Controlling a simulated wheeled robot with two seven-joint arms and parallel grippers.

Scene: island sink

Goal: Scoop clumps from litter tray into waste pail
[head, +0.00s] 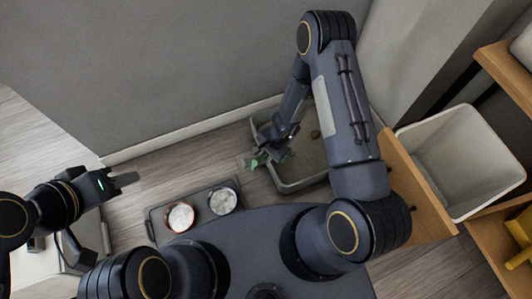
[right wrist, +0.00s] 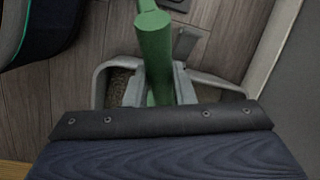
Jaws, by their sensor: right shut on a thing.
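The grey litter tray (head: 292,187) lies on the floor, partly hidden behind my right arm. A small dark clump (head: 315,134) shows on the litter. My right gripper (head: 277,148) is shut on a green scoop (head: 261,158) at the tray's left side. In the right wrist view the scoop's green handle (right wrist: 155,55) stands between the fingers, with a little litter beside them. The scoop's far end is over or near the tray's left rim. A whitish bin (head: 468,150), probably the waste pail, stands at right and looks empty. My left gripper (head: 125,180) is far left, away from the tray.
A dark mat (head: 160,232) with two bowls (head: 181,217) lies left of the tray, near my base. A wooden panel (head: 410,190) stands between tray and bin. Wooden shelving (head: 505,75) is at right. A wall runs behind the tray. Floor at left is clear.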

